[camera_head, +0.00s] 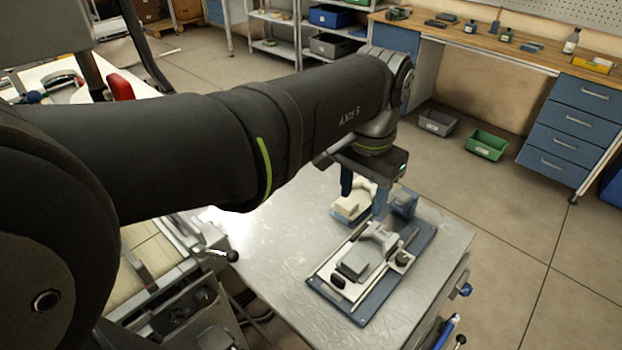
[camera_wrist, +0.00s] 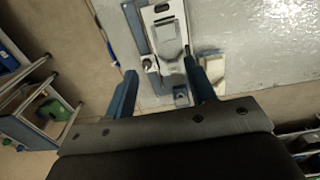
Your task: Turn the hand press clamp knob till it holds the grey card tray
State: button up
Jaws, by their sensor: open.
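The hand press (camera_head: 376,243) lies on a blue base plate on the metal table. The grey card tray (camera_head: 354,264) sits in its pale frame; it also shows in the wrist view (camera_wrist: 166,32). A small dark knob (camera_head: 403,258) stands at the press's right side and shows at its left in the wrist view (camera_wrist: 148,64); I cannot tell for sure that it is the clamp knob. My gripper (camera_head: 363,203) is open and empty, above the far end of the press. Its blue fingers (camera_wrist: 160,67) are apart, with the knob between them in that view but not gripped.
Cream blocks in a blue holder (camera_head: 351,206) stand beside the press's far end, close to my fingers. A blue block (camera_head: 404,203) stands at the plate's far end. Bare table (camera_head: 285,245) lies left of the press. Bins (camera_head: 487,144) stand on the floor beyond.

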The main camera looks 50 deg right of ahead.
aim_at(403, 257)
jog(key=s+d+f+n, duration=0.3)
jog(key=s+d+n, duration=0.1)
jog(key=d+n, duration=0.25)
jog(key=s+d+f+n, duration=0.3)
jog(key=d+f+n, duration=0.15)
jog(key=n, duration=0.35)
jog(key=f, duration=1.6)
jog(key=shift+d+f, duration=0.25)
jog(key=c, duration=1)
